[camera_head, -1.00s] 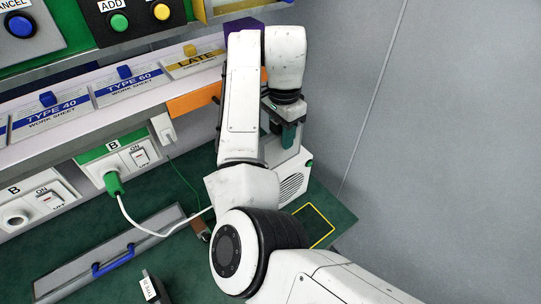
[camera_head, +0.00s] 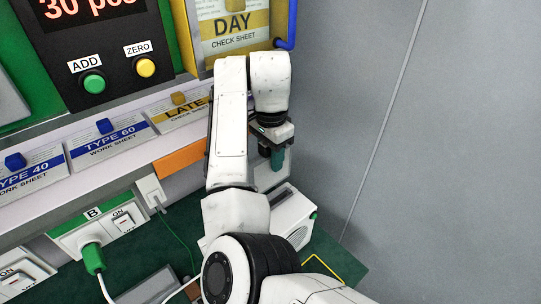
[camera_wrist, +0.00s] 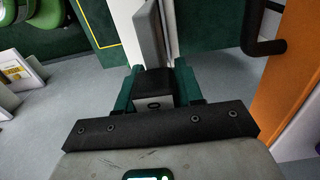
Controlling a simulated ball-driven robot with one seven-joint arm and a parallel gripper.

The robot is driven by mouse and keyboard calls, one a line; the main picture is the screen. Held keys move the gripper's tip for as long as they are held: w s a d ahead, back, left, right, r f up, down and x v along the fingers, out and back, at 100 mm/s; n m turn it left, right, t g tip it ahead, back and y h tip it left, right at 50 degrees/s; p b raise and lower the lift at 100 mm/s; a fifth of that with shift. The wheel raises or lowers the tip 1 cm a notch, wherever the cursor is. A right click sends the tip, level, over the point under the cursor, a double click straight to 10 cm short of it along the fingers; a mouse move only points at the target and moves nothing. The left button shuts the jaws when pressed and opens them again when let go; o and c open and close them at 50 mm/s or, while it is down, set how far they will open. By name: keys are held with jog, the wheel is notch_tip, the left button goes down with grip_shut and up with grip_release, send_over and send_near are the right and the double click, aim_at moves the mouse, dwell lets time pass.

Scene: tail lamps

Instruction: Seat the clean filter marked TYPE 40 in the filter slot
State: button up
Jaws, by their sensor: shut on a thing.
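In the head view, my gripper (camera_head: 277,157) points down at the end of my raised white arm. In the wrist view, its dark green fingers (camera_wrist: 155,84) are shut on a dark block with a grey face and a flat grey panel, which looks like a filter (camera_wrist: 151,38). No TYPE marking is legible on it, and I cannot tell whether it is clean. A white vented box (camera_head: 291,216) stands below my gripper, with a visible gap between them. I cannot make out the filter slot in either view.
An orange panel (camera_head: 182,157) is left of my gripper. Above it are a shelf with work sheets (camera_head: 110,137), a DAY check sheet (camera_head: 235,25) and a blue bar (camera_head: 291,25). A socket panel with a green plug (camera_head: 92,257) is lower left. A grey wall is right.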

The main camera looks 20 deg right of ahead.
jog(key=b, duration=0.2)
send_over(271, 200)
jog(key=s, duration=0.1)
jog(key=shift+a+f, duration=0.15)
jog(key=shift+f, duration=1.25)
jog(key=shift+a+f, duration=0.1)
jog(key=shift+f, duration=1.25)
jog(key=shift+p, duration=0.75)
jog(key=shift+f, duration=0.25)
jog(key=shift+f+b, duration=1.3)
jog(key=shift+f, duration=1.4)
jog(key=shift+p, duration=0.65)
jog(key=shift+f, duration=0.2)
jog(key=shift+s+f+b, duration=0.1)
jog(key=shift+f+b, duration=0.95)
jog(key=shift+f, duration=1.2)
jog(key=shift+f, duration=0.1)
